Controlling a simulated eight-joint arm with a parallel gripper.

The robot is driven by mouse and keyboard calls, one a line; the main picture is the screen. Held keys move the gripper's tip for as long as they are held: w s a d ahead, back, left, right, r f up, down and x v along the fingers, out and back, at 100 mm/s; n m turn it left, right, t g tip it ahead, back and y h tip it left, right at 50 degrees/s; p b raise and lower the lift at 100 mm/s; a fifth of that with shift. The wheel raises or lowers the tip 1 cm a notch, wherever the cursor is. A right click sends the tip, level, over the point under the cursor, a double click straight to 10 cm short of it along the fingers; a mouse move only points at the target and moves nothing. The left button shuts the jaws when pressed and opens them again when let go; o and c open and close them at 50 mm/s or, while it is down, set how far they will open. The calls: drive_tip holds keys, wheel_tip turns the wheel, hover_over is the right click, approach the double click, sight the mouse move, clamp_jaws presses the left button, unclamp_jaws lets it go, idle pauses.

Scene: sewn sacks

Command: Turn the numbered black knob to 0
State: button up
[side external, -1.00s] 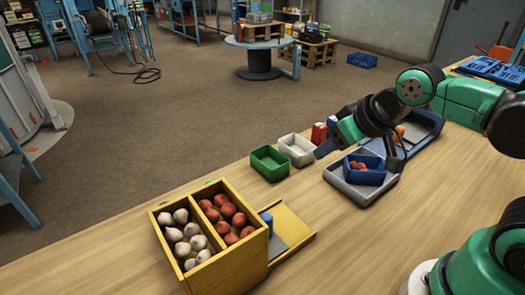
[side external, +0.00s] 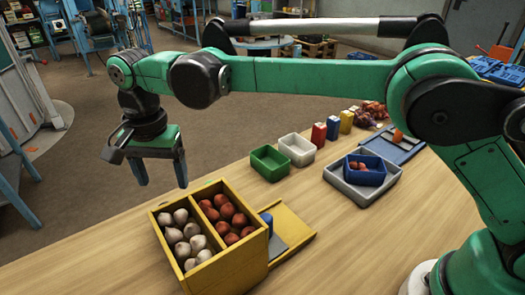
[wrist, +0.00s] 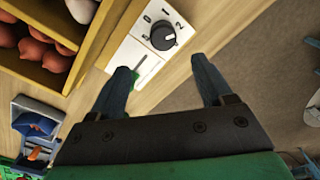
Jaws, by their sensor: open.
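The round black knob (wrist: 163,37) sits on a white panel (wrist: 128,52) in the wrist view, with the digits 0, 1 and 2 around its far edge. A pale mark shows towards the knob's right side. The knob is hidden in the side view, where the yellow box (side external: 236,271) stands on the table. My gripper (wrist: 164,82) is open and empty, its two fingers apart on either side of the knob's line and short of it in the picture. In the side view my gripper (side external: 162,180) points down behind the box's far left corner.
The box holds white bulbs (side external: 187,242) and reddish onions (side external: 228,220). A green bin (side external: 270,162) and a white bin (side external: 297,149) stand behind it. A grey tray (side external: 350,191) with a blue bin (side external: 375,174) is at right. Open table lies left of the box.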

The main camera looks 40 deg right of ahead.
drive_tip(key=shift+s+a+f, duration=0.1)
drive_tip(key=shift+a+f, duration=0.45)
drive_tip(key=shift+f, duration=2.75)
clamp_jaws()
